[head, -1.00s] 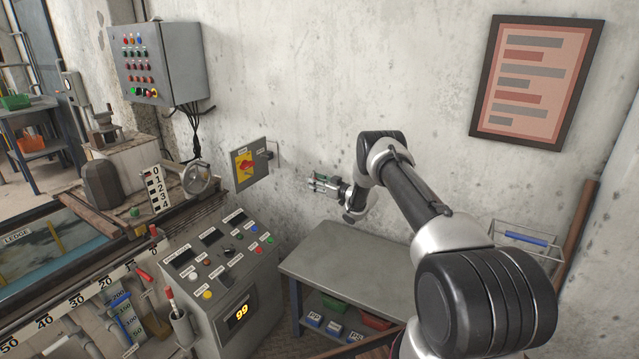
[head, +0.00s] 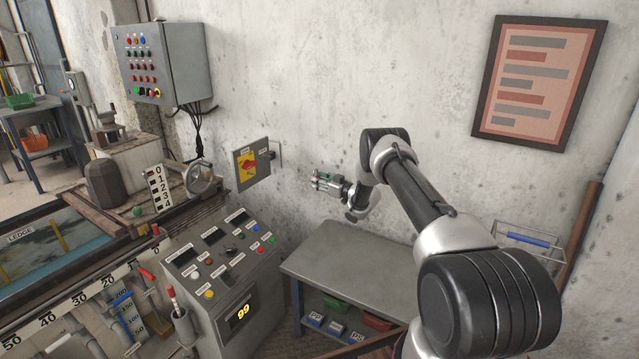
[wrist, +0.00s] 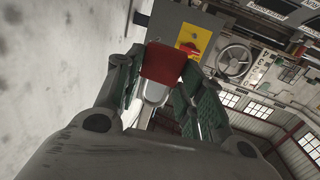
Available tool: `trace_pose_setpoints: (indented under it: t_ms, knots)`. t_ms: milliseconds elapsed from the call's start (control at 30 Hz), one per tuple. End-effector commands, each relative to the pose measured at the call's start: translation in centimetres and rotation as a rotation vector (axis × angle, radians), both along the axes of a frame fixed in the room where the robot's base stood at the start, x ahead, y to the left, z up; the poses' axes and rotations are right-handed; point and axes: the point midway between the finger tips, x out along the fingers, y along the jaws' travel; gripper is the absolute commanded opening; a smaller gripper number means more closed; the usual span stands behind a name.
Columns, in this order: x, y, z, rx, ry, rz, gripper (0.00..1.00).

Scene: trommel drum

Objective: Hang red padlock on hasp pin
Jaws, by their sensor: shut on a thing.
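The red padlock (wrist: 163,64) is between the green-padded fingers of my gripper (wrist: 158,85) in the wrist view, and the fingers are shut on it. A pale metal part shows just below its red body. In the head view my gripper (head: 327,182) is held out in front of the concrete wall, to the right of the grey isolator plate (head: 251,166) and apart from it. The plate carries a yellow panel with a red rotary switch (head: 247,162). A small dark fitting (head: 271,155) sits at the plate's right edge; I cannot make out the hasp pin itself.
A grey workbench (head: 350,262) stands below my arm, with bins on its lower shelf. A control console (head: 222,275) stands to its left. A grey button box (head: 163,62) with hanging cables is on the wall above. The wall around my gripper is clear.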

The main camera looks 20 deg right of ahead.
Motion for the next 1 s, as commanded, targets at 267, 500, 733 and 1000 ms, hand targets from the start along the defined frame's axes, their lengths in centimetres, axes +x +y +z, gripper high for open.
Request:
trace_pose_setpoints:
  t_ms: [267,500,733,1000]
  knots:
    - [-0.6,-0.6,0.1,-0.001,-0.001,-0.001,0.12]
    - [-1.2,-1.1,0.0,0.0,-0.001,-0.001,0.12]
    - [-1.8,-1.6,0.0,0.0,-0.001,-0.001,0.12]
    - [-2.5,-2.1,0.0,0.0,0.0,0.0,0.12]
